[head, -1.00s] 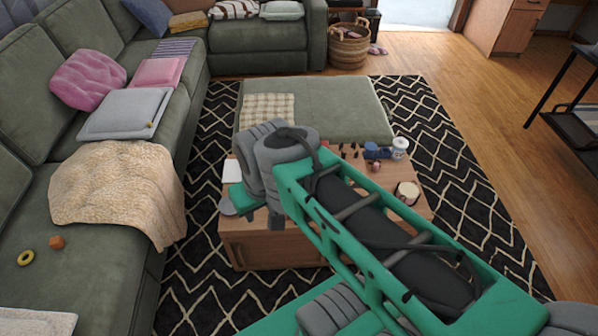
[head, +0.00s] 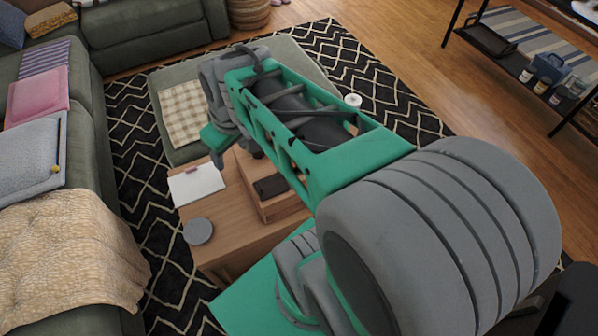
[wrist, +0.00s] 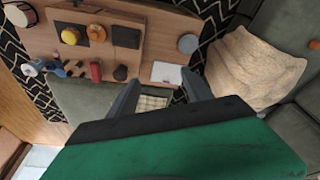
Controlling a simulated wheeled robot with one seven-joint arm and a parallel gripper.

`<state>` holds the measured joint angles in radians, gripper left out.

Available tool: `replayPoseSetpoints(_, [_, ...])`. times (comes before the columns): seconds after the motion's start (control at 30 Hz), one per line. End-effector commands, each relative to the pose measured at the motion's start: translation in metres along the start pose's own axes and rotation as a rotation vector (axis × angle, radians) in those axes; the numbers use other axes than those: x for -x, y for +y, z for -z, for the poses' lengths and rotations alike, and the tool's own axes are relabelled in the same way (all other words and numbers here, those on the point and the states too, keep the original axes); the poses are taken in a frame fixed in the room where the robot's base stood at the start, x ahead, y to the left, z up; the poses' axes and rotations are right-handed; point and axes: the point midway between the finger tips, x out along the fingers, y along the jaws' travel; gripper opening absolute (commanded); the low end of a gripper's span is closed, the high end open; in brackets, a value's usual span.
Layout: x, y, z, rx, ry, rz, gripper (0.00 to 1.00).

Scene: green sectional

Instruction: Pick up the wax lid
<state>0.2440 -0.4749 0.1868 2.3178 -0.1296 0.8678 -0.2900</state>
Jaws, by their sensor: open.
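A flat grey disc (head: 198,231), which looks like the wax lid, lies on the wooden coffee table (head: 232,222) near its left edge in the head view. It also shows in the wrist view (wrist: 188,43), beyond the fingertips and slightly right of centre. My gripper (wrist: 160,78) is open, with nothing between its fingers. In the head view my gripper is over the far side of the table, apart from the disc. My arm hides much of the table there.
A white pad (wrist: 166,73) lies near the disc. Dark square pieces (wrist: 125,38), a yellow ball (wrist: 70,35), an orange item (wrist: 97,32) and a red cylinder (wrist: 96,70) share the table. The sofa with a beige blanket (wrist: 253,66) stands beside it.

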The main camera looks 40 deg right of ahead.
Motion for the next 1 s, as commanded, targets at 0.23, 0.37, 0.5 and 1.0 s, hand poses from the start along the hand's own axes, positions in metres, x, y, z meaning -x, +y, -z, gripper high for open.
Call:
replayPoseSetpoints(0.23, [-0.186,0.164,-0.061,0.207,0.043,0.112,0.80])
replayPoseSetpoints(0.37, [-0.228,0.213,-0.099,0.286,0.112,0.127,0.90])
replayPoseSetpoints(0.5, [-0.242,0.228,-0.111,0.324,0.142,0.127,0.91])
replayPoseSetpoints(1.0, [-0.309,0.220,-0.099,0.325,0.140,0.126,0.91])
